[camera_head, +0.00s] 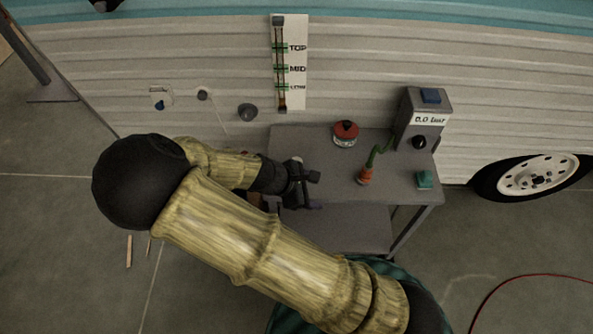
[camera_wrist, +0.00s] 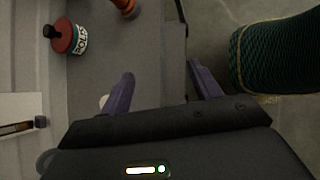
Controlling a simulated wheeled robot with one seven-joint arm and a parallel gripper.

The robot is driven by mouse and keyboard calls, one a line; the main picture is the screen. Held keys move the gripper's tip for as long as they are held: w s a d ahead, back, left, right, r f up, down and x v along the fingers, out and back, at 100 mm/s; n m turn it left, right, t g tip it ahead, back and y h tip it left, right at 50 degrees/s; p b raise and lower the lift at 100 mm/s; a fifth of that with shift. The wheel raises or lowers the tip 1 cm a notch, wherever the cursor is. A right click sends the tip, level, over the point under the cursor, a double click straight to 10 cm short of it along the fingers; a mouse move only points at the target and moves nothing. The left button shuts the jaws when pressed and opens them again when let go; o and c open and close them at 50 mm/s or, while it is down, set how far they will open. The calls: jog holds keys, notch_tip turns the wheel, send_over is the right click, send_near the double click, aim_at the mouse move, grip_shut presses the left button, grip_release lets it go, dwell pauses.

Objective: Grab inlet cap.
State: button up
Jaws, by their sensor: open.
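On the camper wall in the head view, a dark grey round cap (camera_head: 248,112) sticks out. Left of it is a small round piece (camera_head: 203,95) with a thin cord hanging from it, and a white fitting with a blue centre (camera_head: 160,98). I cannot tell for sure which is the inlet cap. My gripper (camera_head: 305,181) is over the left part of the grey table, below and right of these fittings and apart from them. In the wrist view its purple fingers (camera_wrist: 160,70) are spread with nothing between them. A pale item (camera_wrist: 103,101) is partly hidden behind the left finger.
A level gauge panel (camera_head: 297,62) is on the wall.

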jog(key=w+a+f+n+t+b, duration=0.1)
jog(key=a+n+t+b, duration=0.4)
jog(key=a+n+t, duration=0.3)
jog(key=a+n, duration=0.2)
jog(key=a, duration=0.2)
jog(key=shift+w+a+f+h, duration=0.15)
jog(key=shift+w+a+h, duration=0.15)
jog(key=shift+a, duration=0.1)
jog(key=b+x, duration=0.2)
jog(key=x, duration=0.9)
jog(key=shift+w+d+f, duration=0.15)
jog(key=shift+w+f, duration=0.1)
jog(key=shift+w+d, duration=0.15)
jog(key=shift+w, duration=0.05)
jog(key=shift+f, duration=0.1)
jog(key=b+x, duration=0.1)
jog(key=x, duration=0.4)
jog(key=shift+w+f, duration=0.1)
jog(key=shift+w, duration=0.15)
jog(key=shift+a, duration=0.2)
